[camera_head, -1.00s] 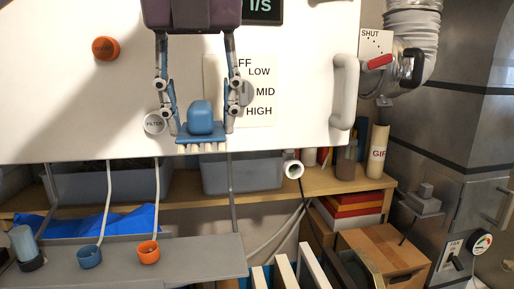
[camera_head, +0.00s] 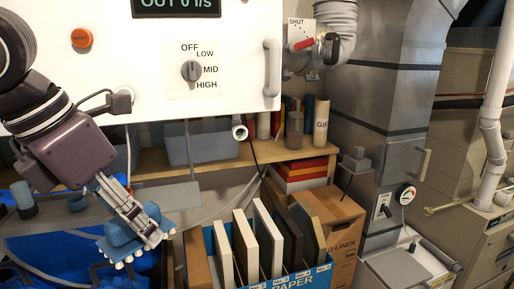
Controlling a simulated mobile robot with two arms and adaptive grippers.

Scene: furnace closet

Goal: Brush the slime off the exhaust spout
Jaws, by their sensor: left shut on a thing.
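My left gripper (camera_head: 138,230) is at the lower left, pointing down and to the right. It is shut on a blue brush (camera_head: 120,232) with pale bristle tufts along its lower edge. The fingers hide part of the brush. The exhaust spout (camera_head: 239,131) is a short white pipe end under the white cabinet's lower edge, with a dark opening and a greenish tint at its rim. I cannot make out clear slime on it at this size. The brush is apart from the spout, below and to its left. My right gripper is not in view.
The white cabinet (camera_head: 140,60) carries a dial (camera_head: 191,71) and a handle (camera_head: 271,70). A blue paper box (camera_head: 300,283) of upright boards stands below the spout. A wooden shelf (camera_head: 290,153) with jars and a grey bin (camera_head: 200,148) runs behind. Ductwork (camera_head: 385,70) stands right.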

